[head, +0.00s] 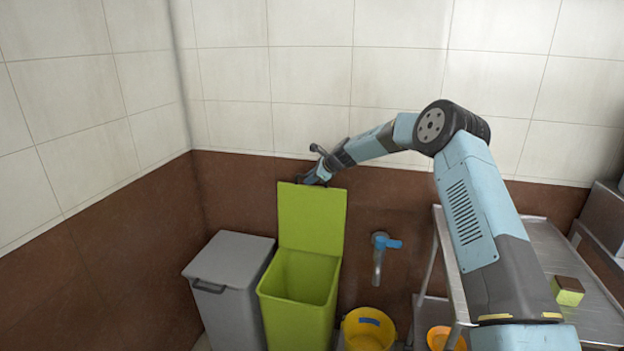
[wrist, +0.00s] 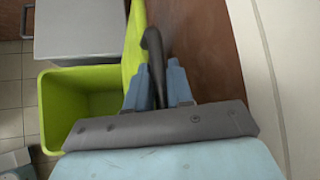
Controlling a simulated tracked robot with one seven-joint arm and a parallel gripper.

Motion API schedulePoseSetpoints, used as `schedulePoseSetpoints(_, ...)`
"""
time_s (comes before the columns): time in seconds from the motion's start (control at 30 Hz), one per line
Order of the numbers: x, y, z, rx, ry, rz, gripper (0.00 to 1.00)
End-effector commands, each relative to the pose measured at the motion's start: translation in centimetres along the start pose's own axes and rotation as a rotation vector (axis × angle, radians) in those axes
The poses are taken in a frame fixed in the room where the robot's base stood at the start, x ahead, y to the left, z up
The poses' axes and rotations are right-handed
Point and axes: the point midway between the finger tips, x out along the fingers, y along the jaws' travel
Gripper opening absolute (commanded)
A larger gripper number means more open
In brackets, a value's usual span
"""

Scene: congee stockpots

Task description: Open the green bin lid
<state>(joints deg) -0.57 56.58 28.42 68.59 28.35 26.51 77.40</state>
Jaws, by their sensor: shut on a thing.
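The green bin (head: 300,295) stands against the brown lower wall with its opening showing an empty inside. Its green lid (head: 311,218) stands upright at the back of the bin, against the wall. My gripper (head: 318,174) is at the lid's top edge. In the wrist view, my gripper (wrist: 158,88) is shut on a dark curved handle (wrist: 154,50) beside the lid's edge (wrist: 136,40). The green bin (wrist: 60,105) shows open below and to the left there.
A grey bin (head: 230,275) with a shut lid stands left of the green one. A blue-handled tap (head: 383,245) is on the wall to the right, above a yellow bucket (head: 368,330). A metal trolley (head: 590,290) carries a small green and brown box (head: 567,290).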

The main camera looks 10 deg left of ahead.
Motion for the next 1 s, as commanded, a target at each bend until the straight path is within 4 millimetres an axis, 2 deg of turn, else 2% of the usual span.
schedulePoseSetpoints(0.03, 0.8, 1.1, 0.7, 0.0, -0.01, 0.019, 0.0)
schedulePoseSetpoints(0.1, 0.7, 1.0, 0.6, 0.002, -0.01, 0.019, 0.0)
schedulePoseSetpoints(0.13, 0.7, 1.0, 0.6, 0.002, -0.01, 0.018, 0.23)
schedulePoseSetpoints(0.3, 0.6, 0.9, 0.3, 0.004, -0.008, 0.017, 0.39)
schedulePoseSetpoints(0.67, -0.1, 0.7, -0.3, 0.006, -0.001, 0.014, 0.4)
schedulePoseSetpoints(0.77, -1.4, 0.4, -0.6, 0.007, 0.001, 0.01, 0.4)
schedulePoseSetpoints(1.0, -6.3, 0.1, -0.5, 0.008, 0.0, 0.003, 0.4)
